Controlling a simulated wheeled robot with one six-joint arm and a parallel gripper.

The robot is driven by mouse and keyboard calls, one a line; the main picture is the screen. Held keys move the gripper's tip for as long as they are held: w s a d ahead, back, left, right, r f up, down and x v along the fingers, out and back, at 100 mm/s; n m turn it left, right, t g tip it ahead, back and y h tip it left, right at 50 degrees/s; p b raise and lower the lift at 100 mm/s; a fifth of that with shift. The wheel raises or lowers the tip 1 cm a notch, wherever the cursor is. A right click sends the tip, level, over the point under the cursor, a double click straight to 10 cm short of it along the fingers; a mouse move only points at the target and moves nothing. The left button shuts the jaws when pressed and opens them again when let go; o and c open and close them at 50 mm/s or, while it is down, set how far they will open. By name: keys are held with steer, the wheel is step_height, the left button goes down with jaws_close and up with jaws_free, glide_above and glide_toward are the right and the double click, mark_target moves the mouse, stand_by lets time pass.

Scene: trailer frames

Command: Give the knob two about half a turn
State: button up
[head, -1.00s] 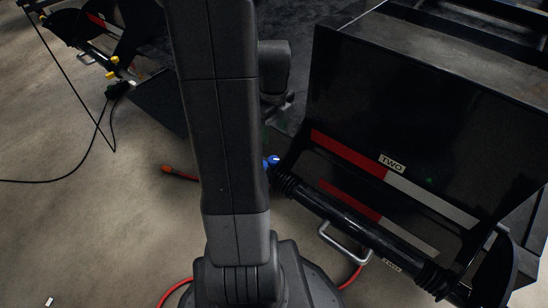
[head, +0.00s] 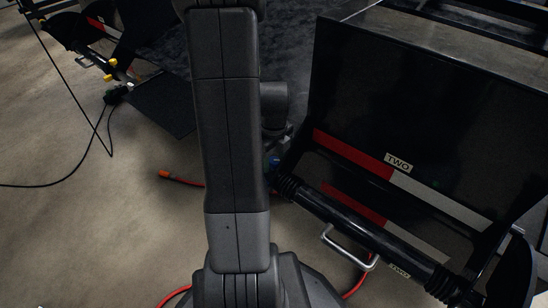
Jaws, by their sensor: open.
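The trailer frame marked TWO (head: 398,163) stands at the right, black with a red and white stripe. A small blue knob (head: 274,161) shows at the left end of its black front tube, partly hidden by my arm; I cannot read a mark on it. My arm stands upright in front of it. A small part of my gripper (head: 281,136) shows past the arm's right edge, just above the blue knob. The jaws are open, with the fingertips mostly hidden. I cannot tell whether they touch the knob.
A silver handle (head: 347,248) sticks out below the black tube (head: 350,231). A red hose (head: 180,180) with an orange end lies on the floor behind my arm. Another trailer frame with yellow knobs (head: 111,65) and a black cable (head: 96,130) are at the left. The left floor is mostly clear.

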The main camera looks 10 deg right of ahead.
mark_target(274, 160)
steer(key=c, duration=1)
steer(key=shift+r+n+p, duration=0.15)
steer(key=shift+n+p, duration=0.55)
steer(key=shift+n, duration=1.6)
steer(key=o, duration=1)
step_height(274, 160, up, 14)
steer(key=p, duration=0.5)
steer(key=shift+f+p, duration=0.2)
steer(key=shift+p, duration=0.15)
